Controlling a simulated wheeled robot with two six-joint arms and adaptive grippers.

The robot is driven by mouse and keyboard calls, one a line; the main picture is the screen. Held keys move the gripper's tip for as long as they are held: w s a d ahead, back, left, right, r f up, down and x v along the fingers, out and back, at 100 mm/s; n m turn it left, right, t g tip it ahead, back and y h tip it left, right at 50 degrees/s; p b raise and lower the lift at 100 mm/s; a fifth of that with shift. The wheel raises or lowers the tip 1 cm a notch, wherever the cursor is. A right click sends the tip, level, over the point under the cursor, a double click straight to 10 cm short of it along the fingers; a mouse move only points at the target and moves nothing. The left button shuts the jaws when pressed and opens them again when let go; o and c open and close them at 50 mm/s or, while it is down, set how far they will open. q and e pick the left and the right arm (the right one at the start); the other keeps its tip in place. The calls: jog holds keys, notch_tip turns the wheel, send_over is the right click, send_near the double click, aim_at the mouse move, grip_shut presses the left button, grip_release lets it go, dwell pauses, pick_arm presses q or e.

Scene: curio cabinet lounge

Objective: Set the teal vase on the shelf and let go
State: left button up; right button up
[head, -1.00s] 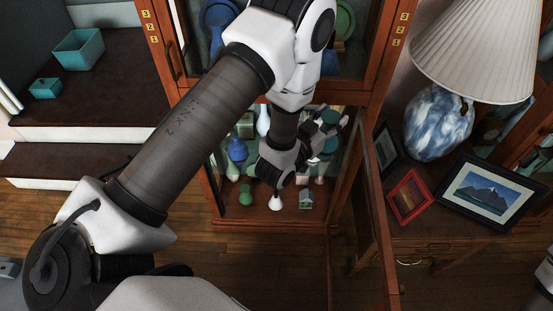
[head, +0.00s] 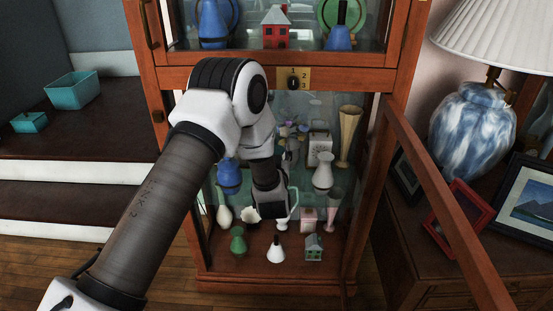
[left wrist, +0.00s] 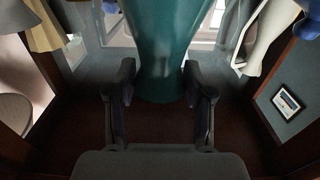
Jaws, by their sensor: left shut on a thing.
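The teal vase (left wrist: 165,40) fills the upper middle of the left wrist view, between the two dark fingers. My left gripper (left wrist: 159,82) is shut on it. In the head view my left gripper (head: 270,203) is inside the open lower part of the wooden cabinet (head: 215,80); its wrist hides the fingers, and I cannot make out the teal vase there. Whether the vase touches a shelf cannot be told. My right gripper is out of view.
The open cabinet door (head: 445,210) swings out at right, before a lamp (head: 472,130).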

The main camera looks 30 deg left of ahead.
pick_arm(q)
jog(key=w+a+f+b, duration=0.2)
jog(key=w+a+f, duration=0.1)
jog(key=w+f, duration=0.1)
jog(key=shift+w+a+f+b, duration=0.2)
jog(key=shift+w+a+b, duration=0.1)
jog(key=shift+w, duration=0.55)
jog(key=o, duration=1.4)
jog(key=shift+r, duration=0.1)
